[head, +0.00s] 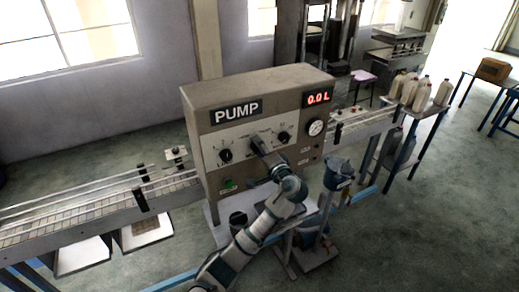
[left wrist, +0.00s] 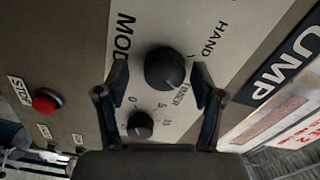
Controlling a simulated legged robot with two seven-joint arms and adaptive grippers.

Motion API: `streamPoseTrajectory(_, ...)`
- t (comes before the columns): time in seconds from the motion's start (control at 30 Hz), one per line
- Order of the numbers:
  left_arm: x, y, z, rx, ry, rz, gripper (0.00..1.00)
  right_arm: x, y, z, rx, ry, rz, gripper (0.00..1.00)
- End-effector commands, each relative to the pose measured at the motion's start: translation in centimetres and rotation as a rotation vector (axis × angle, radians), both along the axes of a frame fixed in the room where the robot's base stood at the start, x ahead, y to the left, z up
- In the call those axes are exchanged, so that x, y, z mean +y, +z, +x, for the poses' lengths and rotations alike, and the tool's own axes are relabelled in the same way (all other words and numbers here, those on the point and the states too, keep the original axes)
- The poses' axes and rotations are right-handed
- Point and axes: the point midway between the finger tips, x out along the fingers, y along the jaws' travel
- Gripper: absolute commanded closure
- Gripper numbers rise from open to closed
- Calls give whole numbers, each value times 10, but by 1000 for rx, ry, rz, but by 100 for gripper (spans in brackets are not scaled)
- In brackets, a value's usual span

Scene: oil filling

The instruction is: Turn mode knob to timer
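The mode knob (left wrist: 165,68) is round and black on the grey pump panel, with HAND and TIMER lettering beside it in the left wrist view. I cannot tell which mark it points to. My left gripper (left wrist: 161,76) is open, one finger on each side of this knob, with gaps visible between fingers and knob. My right gripper is not in view.
A smaller scaled knob (left wrist: 140,124) and a red stop button (left wrist: 46,103) are close by. The panel also has a left knob (head: 225,155), a right knob (head: 284,137), a gauge (head: 316,127) and a display (head: 318,97) reading 0.0 L. A conveyor (head: 80,208) runs along both sides.

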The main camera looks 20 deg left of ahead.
Motion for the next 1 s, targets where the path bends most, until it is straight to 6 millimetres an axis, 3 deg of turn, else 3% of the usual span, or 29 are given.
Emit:
streamPoseTrajectory(0.27,-6,1,-6,-2,0,-1,32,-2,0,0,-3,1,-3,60)
streamPoseTrajectory(0.7,-76,-2,-61,2,-3,-2,32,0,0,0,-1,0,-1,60)
streamPoseTrajectory(1.0,-92,-2,-75,2,1,0,32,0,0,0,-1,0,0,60)
